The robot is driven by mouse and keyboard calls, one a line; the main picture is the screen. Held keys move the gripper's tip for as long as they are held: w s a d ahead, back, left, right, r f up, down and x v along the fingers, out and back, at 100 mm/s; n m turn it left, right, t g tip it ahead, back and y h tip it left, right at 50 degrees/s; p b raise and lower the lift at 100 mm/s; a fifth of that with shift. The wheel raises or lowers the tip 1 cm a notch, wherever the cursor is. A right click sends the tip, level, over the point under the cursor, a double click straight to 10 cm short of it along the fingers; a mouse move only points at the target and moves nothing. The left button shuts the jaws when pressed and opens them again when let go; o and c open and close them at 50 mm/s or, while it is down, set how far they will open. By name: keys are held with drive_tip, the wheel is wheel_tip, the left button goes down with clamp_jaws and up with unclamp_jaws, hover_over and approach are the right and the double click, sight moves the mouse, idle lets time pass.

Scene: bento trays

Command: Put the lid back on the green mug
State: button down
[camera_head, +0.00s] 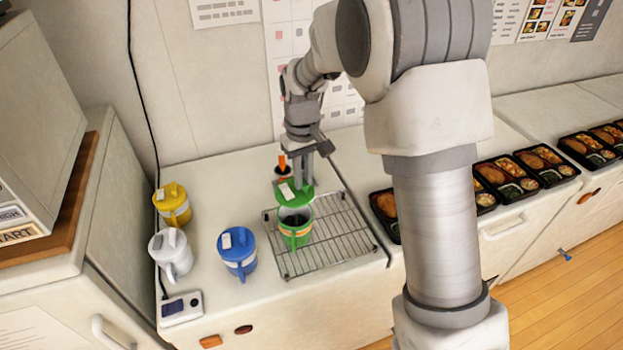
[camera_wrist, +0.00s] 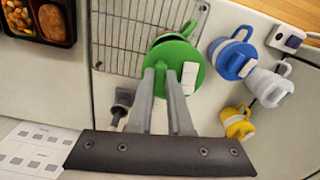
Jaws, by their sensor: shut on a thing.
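The green mug (camera_head: 296,237) stands upright on the wire rack, with its dark inside partly showing. The green lid (camera_head: 291,197) is held above and slightly behind the mug, apart from its rim in the head view. My gripper (camera_head: 301,182) is shut on the lid. In the wrist view, my gripper (camera_wrist: 166,72) pinches the green lid (camera_wrist: 180,55) near its white tab. There the lid hides most of the green mug (camera_wrist: 188,29), whose handle shows past it.
Blue (camera_head: 238,253), white (camera_head: 171,253) and yellow (camera_head: 173,204) lidded mugs stand left of the wire rack (camera_head: 345,240). A dark cup with an orange item (camera_head: 283,170) is behind the rack. Bento trays (camera_head: 497,178) line the right. The rack's right half is clear.

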sight(303, 197)
drive_tip(key=shift+a+f, duration=0.15)
drive_tip(key=shift+a, duration=0.05)
drive_tip(key=shift+f+b, duration=2.2)
drive_tip(key=shift+f, duration=0.85)
drive_tip(key=shift+f, duration=0.15)
drive_tip(key=shift+c, duration=1.4)
unclamp_jaws()
drive_tip(key=shift+r+p, duration=2.3)
drive_tip(key=shift+r, duration=1.25)
